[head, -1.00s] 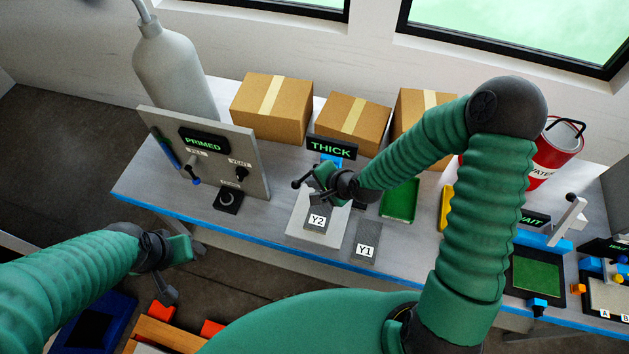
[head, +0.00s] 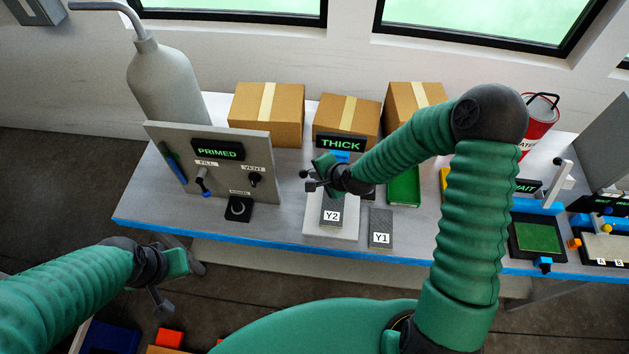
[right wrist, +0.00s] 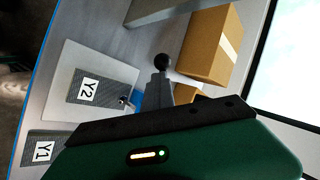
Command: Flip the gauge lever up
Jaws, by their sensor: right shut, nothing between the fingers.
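The gauge is a pale plate (head: 345,230) with a THICK display (head: 341,143) behind it and a blue part (head: 340,156) below the display. The grey block marked Y2 (head: 332,213) lies on the plate. My right gripper (head: 314,182) is shut and empty above the plate, in front of the gauge. A black ball knob (head: 304,174), seemingly the lever's, shows at its left; in the right wrist view the knob (right wrist: 163,60) appears at the grey fingertips (right wrist: 159,78). Contact is unclear, and the lever's shaft is mostly hidden. My left gripper (head: 172,283) hangs off the table's front left.
The grey block Y1 (head: 381,228) lies right of the plate. A PRIMED panel (head: 262,140) stands left, with a small black stand (head: 238,209) before it. Cardboard boxes (head: 266,115) line the back. A green tray (head: 404,188) sits right of the gauge, partly behind my right arm.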

